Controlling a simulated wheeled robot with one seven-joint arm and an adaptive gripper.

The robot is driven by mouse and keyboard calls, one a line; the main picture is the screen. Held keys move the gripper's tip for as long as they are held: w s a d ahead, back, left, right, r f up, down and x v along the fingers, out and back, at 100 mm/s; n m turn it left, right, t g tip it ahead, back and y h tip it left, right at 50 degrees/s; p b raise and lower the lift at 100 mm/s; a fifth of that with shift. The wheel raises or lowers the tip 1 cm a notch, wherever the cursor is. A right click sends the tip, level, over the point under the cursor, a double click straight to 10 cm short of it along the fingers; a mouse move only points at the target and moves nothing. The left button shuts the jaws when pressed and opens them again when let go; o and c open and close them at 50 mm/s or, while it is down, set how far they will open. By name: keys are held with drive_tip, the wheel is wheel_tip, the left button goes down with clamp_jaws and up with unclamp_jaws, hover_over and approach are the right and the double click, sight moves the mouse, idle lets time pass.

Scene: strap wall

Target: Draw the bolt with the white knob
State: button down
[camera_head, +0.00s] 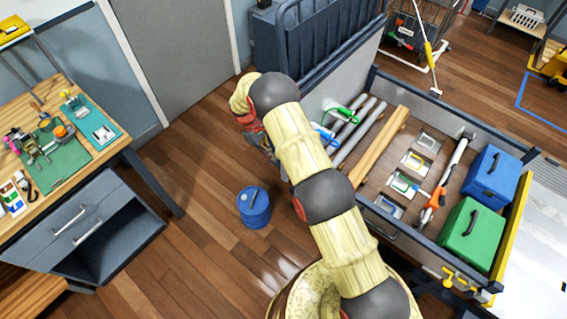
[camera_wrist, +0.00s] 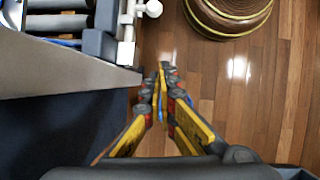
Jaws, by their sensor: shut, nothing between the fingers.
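In the wrist view a white round knob (camera_wrist: 153,9) sticks out at the top. It sits on a white bolt (camera_wrist: 126,32) fixed beside the dark corner post of the strap wall. My gripper (camera_wrist: 163,70) is shut and empty, its fingertips below and slightly right of the bolt, apart from it, over the floor. In the head view my gripper is largely hidden behind my arm, and I cannot make out the white knob there.
A grey panel (camera_wrist: 60,68) is close to the left of my fingers in the wrist view. In the head view a blue drum (camera_head: 253,208) stands on the floor, a workbench (camera_head: 125,136) is at left, and a bed with pipes, beams and a green case (camera_head: 470,235) is at right.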

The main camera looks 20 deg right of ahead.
drive_tip(key=shift+w+d+r+n, duration=0.1)
drive_tip(key=shift+d+r+n, duration=0.1)
drive_tip(key=shift+r+n, duration=0.25)
drive_tip(key=s+d+f+b, duration=0.1)
drive_tip(key=s+d+f, duration=0.4)
drive_tip(key=f, duration=0.3)
drive_tip(key=shift+s+d+b, duration=0.4)
drive_tip(key=shift+d, duration=0.2)
